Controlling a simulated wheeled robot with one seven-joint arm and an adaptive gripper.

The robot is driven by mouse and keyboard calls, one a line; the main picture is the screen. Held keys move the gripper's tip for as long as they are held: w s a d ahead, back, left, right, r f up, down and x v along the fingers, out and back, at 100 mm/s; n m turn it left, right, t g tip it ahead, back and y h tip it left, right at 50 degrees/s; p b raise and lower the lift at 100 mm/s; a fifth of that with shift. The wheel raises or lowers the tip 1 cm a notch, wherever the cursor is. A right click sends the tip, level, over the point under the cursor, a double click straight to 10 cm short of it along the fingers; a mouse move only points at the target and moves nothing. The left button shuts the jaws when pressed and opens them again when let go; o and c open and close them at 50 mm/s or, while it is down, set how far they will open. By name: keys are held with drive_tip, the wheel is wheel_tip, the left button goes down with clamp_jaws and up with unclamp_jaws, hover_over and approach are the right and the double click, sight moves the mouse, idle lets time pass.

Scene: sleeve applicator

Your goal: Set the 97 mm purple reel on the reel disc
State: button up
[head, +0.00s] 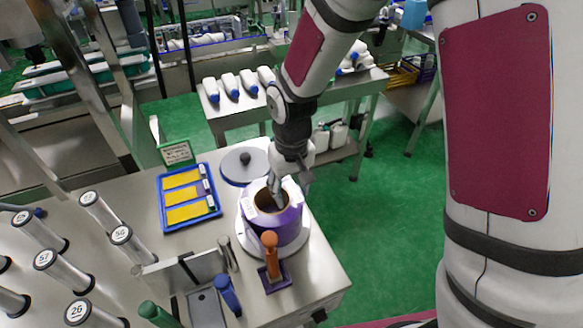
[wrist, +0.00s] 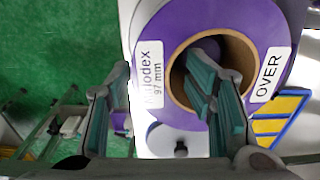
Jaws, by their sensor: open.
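The purple reel (head: 288,226) sits upright, bore up, on the pale round reel disc (head: 246,245) at the table's right end. Its white labels read "97 mm" and "OVER" in the wrist view, where the purple face (wrist: 222,18) surrounds a brown cardboard core. My gripper (head: 275,190) is open at the reel. In the wrist view my gripper (wrist: 160,90) straddles the reel's wall, with one finger over or in the core opening and the other beyond the outer edge. I cannot tell whether either finger touches. The reel hides most of the disc.
A grey round lid with a black knob (head: 245,160) lies behind the reel. A blue tray (head: 190,220) with yellow strips is to the left. An orange-handled tool (head: 270,255) stands close in front. Green floor lies right of the table.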

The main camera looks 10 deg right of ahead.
wheel_tip(320, 180, up, 9)
drive_tip(key=shift+d+r, duration=0.1)
drive_tip(key=shift+d, duration=0.05)
drive_tip(key=s+d+r+m+t, duration=0.25)
drive_tip(key=s+d+r, duration=0.5)
drive_tip(key=r, duration=0.45)
drive_tip(key=s+d+r+t, duration=0.2)
drive_tip(key=s+d, duration=0.3)
drive_tip(key=s, duration=0.5)
drive_tip(key=shift+s+d+r+m, duration=0.15)
drive_tip(key=shift+d+r+m, duration=0.25)
drive_tip(key=shift+r, duration=0.35)
drive_tip(key=shift+t, duration=0.25)
